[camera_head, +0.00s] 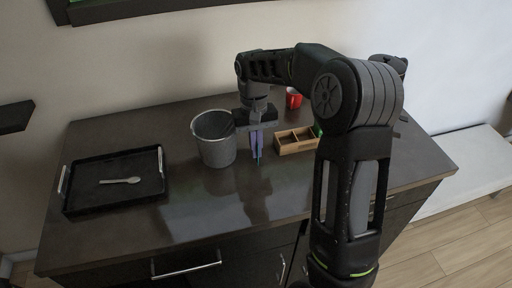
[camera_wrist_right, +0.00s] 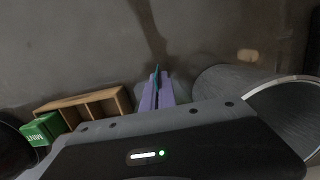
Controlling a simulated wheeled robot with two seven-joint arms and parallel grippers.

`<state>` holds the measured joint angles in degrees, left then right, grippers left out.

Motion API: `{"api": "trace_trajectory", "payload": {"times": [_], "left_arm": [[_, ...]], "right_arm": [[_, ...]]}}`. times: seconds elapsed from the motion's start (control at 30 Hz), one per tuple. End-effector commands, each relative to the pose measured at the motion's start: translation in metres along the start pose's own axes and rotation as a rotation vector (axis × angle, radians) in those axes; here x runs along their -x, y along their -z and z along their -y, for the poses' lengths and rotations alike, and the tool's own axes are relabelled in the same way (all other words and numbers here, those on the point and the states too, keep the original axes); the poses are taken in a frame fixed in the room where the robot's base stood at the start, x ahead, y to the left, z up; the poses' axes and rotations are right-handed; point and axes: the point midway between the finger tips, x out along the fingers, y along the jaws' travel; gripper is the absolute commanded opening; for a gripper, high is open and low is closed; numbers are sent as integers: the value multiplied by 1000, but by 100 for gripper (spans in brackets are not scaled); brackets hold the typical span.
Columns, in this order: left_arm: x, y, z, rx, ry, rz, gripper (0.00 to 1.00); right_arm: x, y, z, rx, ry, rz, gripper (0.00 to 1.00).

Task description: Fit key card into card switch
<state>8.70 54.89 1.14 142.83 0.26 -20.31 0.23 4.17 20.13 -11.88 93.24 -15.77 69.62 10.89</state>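My right gripper (camera_head: 256,150) points down over the counter, between the grey bucket and the wooden box. Its purple fingers are close together on a thin teal piece, which looks like the key card (camera_head: 258,161) seen edge-on. In the right wrist view the teal card (camera_wrist_right: 157,72) sticks out past the fingertips (camera_wrist_right: 156,84), with dark counter beyond it. I cannot make out the card switch in either view. My left gripper is not in view.
The grey bucket (camera_head: 215,150) stands close left of the gripper. The wooden divided box (camera_head: 296,146) is to its right, with a red mug (camera_head: 293,98) behind. A black tray (camera_head: 92,198) holding a pale spoon (camera_head: 120,181) lies left. The front middle counter is clear.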

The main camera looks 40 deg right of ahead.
Motion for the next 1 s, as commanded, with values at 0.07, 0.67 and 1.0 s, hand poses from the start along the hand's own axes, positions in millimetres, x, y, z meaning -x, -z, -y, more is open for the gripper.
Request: {"api": "trace_trajectory", "payload": {"times": [0.07, 0.67, 1.0], "left_arm": [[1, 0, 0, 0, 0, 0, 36], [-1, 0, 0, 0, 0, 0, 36], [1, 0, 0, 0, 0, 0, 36]], "right_arm": [[-3, 0, 0, 0, 0, 0, 0], [-6, 1, 0, 0, 0, -2, 22], [-3, 1, 0, 0, 0, -2, 23]]}}
